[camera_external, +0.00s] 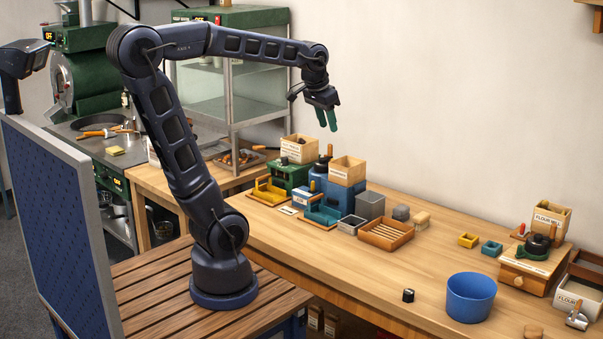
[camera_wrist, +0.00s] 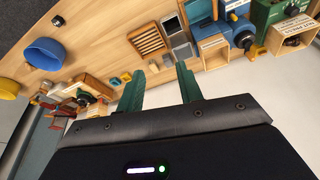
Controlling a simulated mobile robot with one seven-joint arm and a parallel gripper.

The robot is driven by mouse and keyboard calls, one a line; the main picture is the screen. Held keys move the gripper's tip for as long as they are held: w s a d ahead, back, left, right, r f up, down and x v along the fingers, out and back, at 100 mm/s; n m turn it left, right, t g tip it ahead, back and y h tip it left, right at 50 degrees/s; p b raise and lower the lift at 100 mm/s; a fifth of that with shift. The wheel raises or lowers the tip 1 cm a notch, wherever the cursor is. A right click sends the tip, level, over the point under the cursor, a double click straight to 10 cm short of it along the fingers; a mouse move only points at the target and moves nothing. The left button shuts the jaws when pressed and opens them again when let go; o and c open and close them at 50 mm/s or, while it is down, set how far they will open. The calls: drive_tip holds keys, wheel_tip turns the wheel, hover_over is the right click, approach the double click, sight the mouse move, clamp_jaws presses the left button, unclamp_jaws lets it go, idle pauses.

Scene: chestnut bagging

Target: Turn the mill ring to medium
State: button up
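The flour mill (camera_external: 528,268) stands at the right end of the wooden bench, with a wooden base and a "FLOUR MILL" box (camera_external: 550,218) behind it. A dark ring with a green handle (camera_external: 533,248) sits on top of the base. The ring's setting marks are too small to read. The mill seems to show small at the left in the wrist view (camera_wrist: 88,90). My gripper (camera_external: 327,120) hangs high above the back of the bench, far left of the mill. Its green fingers are apart with nothing between them, as the wrist view (camera_wrist: 160,82) also shows.
A blue bowl (camera_external: 470,297) and a small black item (camera_external: 408,295) stand in front of the mill. A slatted wooden tray (camera_external: 386,233) and machines with boxes stand further left. The middle bench is mostly clear.

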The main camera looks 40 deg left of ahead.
drive_tip(key=w+d+f+m+g, duration=0.1)
drive_tip(key=w+d+m, duration=0.1)
drive_tip(key=w+d, duration=1)
drive_tip(key=w+d+f+m+g, duration=0.1)
drive_tip(key=w+d+m, duration=0.2)
drive_tip(key=w+d, duration=0.85)
drive_tip(key=s+d+f+m+g, duration=0.1)
drive_tip(key=d+f, duration=0.5)
drive_tip(key=d, duration=0.5)
drive_tip(key=s+d+f+m, duration=0.15)
drive_tip(key=d+f, duration=0.35)
drive_tip(key=d, duration=0.6)
drive_tip(key=d+f+m+g, duration=0.1)
drive_tip(key=d+f, duration=0.5)
drive_tip(key=d, duration=0.5)
drive_tip(key=shift+y, duration=0.3)
drive_tip(key=f, duration=1)
drive_tip(key=shift+d, duration=0.2)
clamp_jaws()
